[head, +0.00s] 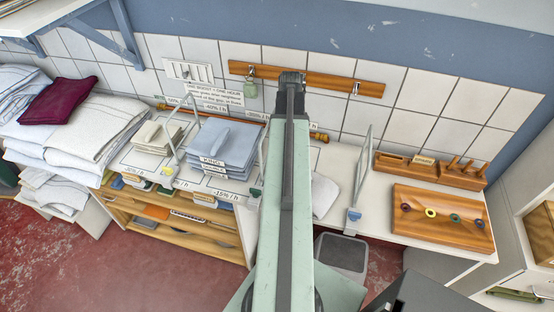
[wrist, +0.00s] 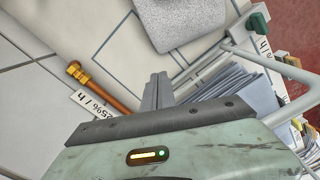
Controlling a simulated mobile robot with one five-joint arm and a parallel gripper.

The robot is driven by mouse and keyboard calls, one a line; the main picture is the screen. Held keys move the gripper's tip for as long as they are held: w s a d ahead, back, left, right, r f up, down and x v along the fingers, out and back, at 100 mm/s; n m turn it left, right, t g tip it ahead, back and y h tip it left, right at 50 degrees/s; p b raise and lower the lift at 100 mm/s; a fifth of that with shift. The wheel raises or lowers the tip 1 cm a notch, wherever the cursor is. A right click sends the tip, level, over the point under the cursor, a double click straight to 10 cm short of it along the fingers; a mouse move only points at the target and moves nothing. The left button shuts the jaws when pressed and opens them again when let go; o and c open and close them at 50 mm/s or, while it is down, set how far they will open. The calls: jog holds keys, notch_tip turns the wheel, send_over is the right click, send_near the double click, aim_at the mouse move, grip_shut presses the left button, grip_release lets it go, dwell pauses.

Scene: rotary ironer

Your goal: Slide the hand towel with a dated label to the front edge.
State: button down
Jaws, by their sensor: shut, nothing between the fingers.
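A pale grey-white folded towel (head: 323,195) lies on the white worktop just right of my arm, partly hidden by it. In the wrist view the speckled grey towel (wrist: 195,22) lies flat beyond my fingers, cut off by the top edge. No dated label is readable on it. In the head view my arm hides the gripper.
A stack of blue cloths (head: 222,144) and a beige stack (head: 158,136) stand left of my arm, between metal frames. A clear upright divider (head: 361,170) stands right of the towel. A wooden board with coloured rings (head: 440,217) lies farther right. White towels (head: 85,125) are piled at left.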

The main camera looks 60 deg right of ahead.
jog(key=shift+w+d+f, duration=0.1)
jog(key=shift+w+f, duration=0.05)
jog(key=shift+f, duration=0.2)
notch_tip(320, 180, down, 10)
jog(key=b, duration=1)
jog(key=shift+w+f, duration=0.1)
jog(key=shift+s+a, duration=0.2)
jog(key=shift+s, duration=0.4)
jog(key=shift+s+a, duration=0.15)
jog(key=shift+s, duration=0.45)
jog(key=shift+r, duration=0.2)
